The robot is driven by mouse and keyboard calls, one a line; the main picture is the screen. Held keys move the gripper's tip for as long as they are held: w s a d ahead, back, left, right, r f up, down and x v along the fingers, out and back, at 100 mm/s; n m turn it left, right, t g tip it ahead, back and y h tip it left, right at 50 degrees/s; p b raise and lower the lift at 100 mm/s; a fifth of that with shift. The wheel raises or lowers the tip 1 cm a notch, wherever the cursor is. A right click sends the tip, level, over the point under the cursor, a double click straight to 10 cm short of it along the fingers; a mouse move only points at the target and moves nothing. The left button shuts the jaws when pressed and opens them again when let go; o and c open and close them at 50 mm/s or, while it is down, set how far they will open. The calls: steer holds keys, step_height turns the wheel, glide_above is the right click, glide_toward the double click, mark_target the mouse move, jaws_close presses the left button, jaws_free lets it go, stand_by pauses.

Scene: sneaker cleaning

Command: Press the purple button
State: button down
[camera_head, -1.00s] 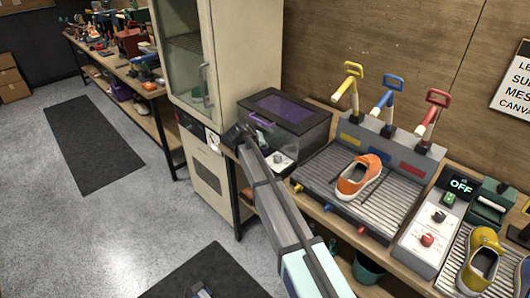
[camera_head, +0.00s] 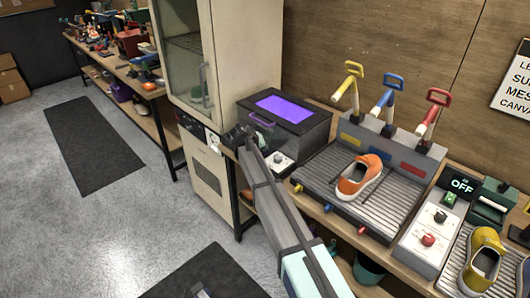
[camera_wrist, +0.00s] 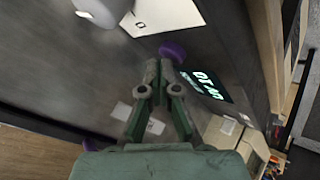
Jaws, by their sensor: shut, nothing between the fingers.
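The purple button (camera_wrist: 172,49) is a round knob on the dark box front in the wrist view, beside a lit display (camera_wrist: 207,86). My gripper (camera_wrist: 160,68) is shut and empty, with its fingertips right at the button's lower edge. I cannot tell whether they touch it. In the head view my gripper (camera_head: 240,134) is at the left front of the dark box (camera_head: 300,138), whose lid window (camera_head: 286,107) glows purple. The button is hidden there behind my arm.
A white control plate with a knob (camera_head: 278,159) is on the box front. A tall cabinet (camera_head: 243,45) stands left of the box. An orange shoe (camera_head: 352,186) rests on the ribbed tray (camera_head: 320,187) to the right, with several coloured levers behind.

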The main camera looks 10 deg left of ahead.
stand_by(0.5)
steer(key=shift+r, duration=0.85)
steer(key=shift+r, duration=0.15)
steer(key=shift+r+p, duration=0.9)
steer(key=shift+r, duration=1.45)
